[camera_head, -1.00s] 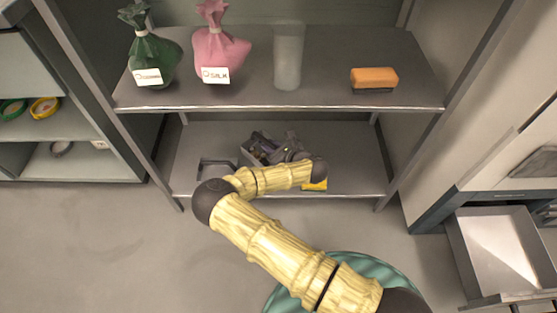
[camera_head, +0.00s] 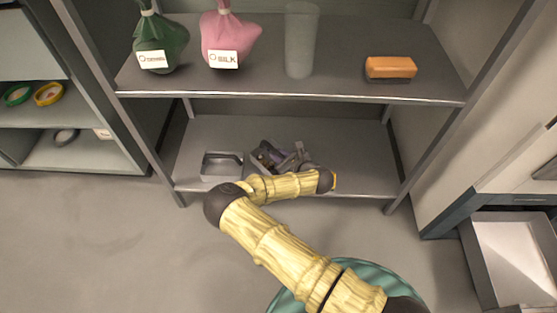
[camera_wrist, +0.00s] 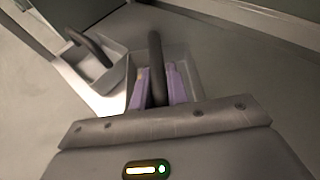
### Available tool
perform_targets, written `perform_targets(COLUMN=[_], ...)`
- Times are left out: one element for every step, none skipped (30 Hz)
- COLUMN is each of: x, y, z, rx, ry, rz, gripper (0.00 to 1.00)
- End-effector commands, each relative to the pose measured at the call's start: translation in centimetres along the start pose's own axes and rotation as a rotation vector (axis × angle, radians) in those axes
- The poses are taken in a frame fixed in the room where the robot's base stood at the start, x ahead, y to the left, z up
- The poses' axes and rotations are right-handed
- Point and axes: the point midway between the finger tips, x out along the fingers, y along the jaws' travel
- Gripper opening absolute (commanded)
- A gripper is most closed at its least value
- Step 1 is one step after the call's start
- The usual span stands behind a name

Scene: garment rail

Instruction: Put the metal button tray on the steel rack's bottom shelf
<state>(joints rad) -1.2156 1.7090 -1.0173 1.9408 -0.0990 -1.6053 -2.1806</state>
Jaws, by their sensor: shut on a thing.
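The metal button tray (camera_head: 255,166) is a small grey tray with a dark arched handle. In the wrist view its grey wall (camera_wrist: 192,68) shows around my gripper (camera_wrist: 158,88). My gripper, also in the head view (camera_head: 280,157), is shut on the handle, with a purple finger on each side. The tray is within the steel rack's bottom level, over the bottom shelf (camera_head: 205,132). I cannot tell whether its base touches the shelf. My arm and gripper hide part of it, and its contents are unclear.
A similar grey tray (camera_head: 223,172) stands close on the left, on the bottom shelf. The upper shelf (camera_head: 335,75) hangs above, with two bags, a glass and an orange block. The shelf's right part looks clear.

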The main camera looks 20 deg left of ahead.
Motion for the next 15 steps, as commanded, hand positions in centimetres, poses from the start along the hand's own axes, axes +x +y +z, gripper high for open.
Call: perform_targets(x=[0.50,0.62,0.73,0.77,0.78,0.77,0.75,0.74,0.74,0.73,0.72,0.70,0.70,0.72,0.69], y=[0.11,0.14,0.17,0.18,0.18,0.18,0.19,0.20,0.21,0.21,0.18,0.13,0.10,0.06,0.01], z=[-1.18,-1.47,-1.71,-1.78,-1.79,-1.72,-1.66,-1.62,-1.62,-1.62,-1.62,-1.66,-1.73,-1.82,-1.85], rx=[0.001,0.001,0.001,0.000,0.000,0.000,0.000,0.000,0.000,0.000,0.000,0.000,0.000,0.001,0.001], ry=[-0.001,-0.001,-0.001,-0.001,-0.001,-0.002,-0.002,-0.001,-0.001,-0.001,-0.001,-0.001,-0.001,-0.001,0.000], rz=[0.000,0.000,0.000,0.000,0.000,0.000,0.000,0.000,0.000,0.000,0.000,-0.001,-0.002,-0.002,-0.003], gripper=[0.00,0.00,0.00,0.00,0.00,0.00,0.00,0.00,0.00,0.00,0.00,0.00,0.00,0.00,0.22])
